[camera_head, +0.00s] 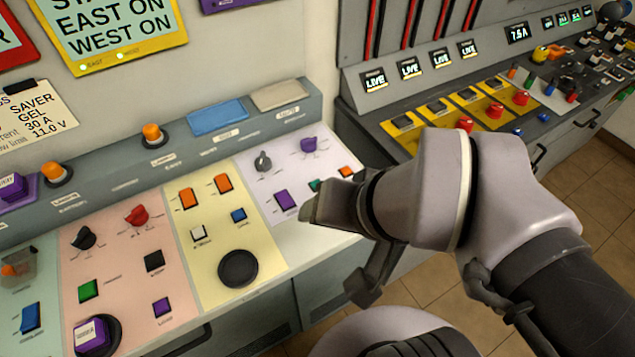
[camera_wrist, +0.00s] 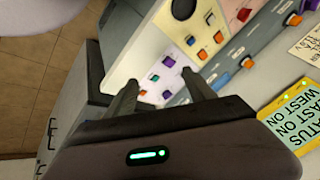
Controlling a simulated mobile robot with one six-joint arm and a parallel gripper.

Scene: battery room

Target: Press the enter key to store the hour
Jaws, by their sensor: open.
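The white panel section (camera_head: 330,190) at the console's right end holds a grey knob (camera_head: 263,161), a purple knob (camera_head: 309,145), a purple key (camera_head: 285,200), a green key (camera_head: 315,185) and an orange key (camera_head: 346,171). I cannot read the key labels, so I cannot tell which is enter. My gripper (camera_head: 338,250) is open and empty in front of this section. In the wrist view the fingers (camera_wrist: 160,80) stand apart, with the purple key (camera_wrist: 168,61), green key (camera_wrist: 153,77) and orange key (camera_wrist: 143,93) around the gap. Contact with the panel is not visible.
The yellow section (camera_head: 215,270) left of the white one carries orange, white and blue keys and a round black pad (camera_head: 238,268). A raised ledge (camera_head: 120,195) runs behind. A second console with red buttons (camera_head: 465,124) stands behind my arm at right.

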